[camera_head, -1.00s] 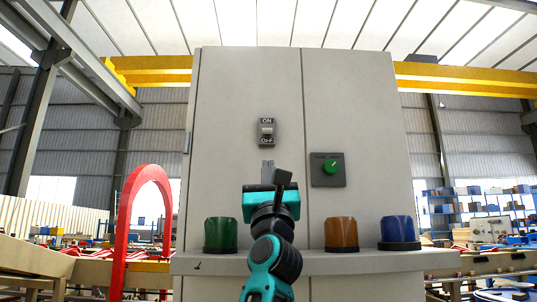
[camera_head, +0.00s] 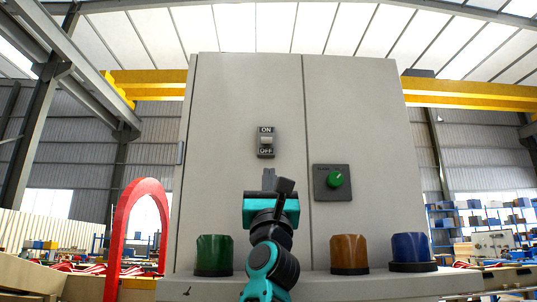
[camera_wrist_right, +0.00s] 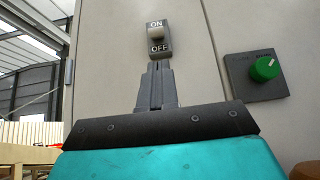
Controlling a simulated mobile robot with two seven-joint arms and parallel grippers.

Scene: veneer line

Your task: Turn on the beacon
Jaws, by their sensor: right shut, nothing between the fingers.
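Green (camera_head: 214,254), orange (camera_head: 349,253) and blue (camera_head: 410,250) beacon-like domes stand on the ledge, none visibly glowing. My right gripper (camera_head: 269,178) is below the switch in the head view. In the wrist view its shut, empty fingers (camera_wrist_right: 157,75) point up at the switch's lower edge. I cannot tell whether they touch it. My left gripper is out of view.
A green rotary knob (camera_head: 335,179) on a dark plate is right of the switch. The grey cabinet (camera_head: 240,110) fills the middle, with its ledge (camera_head: 320,284) in front. A red arch (camera_head: 127,220) stands at the left.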

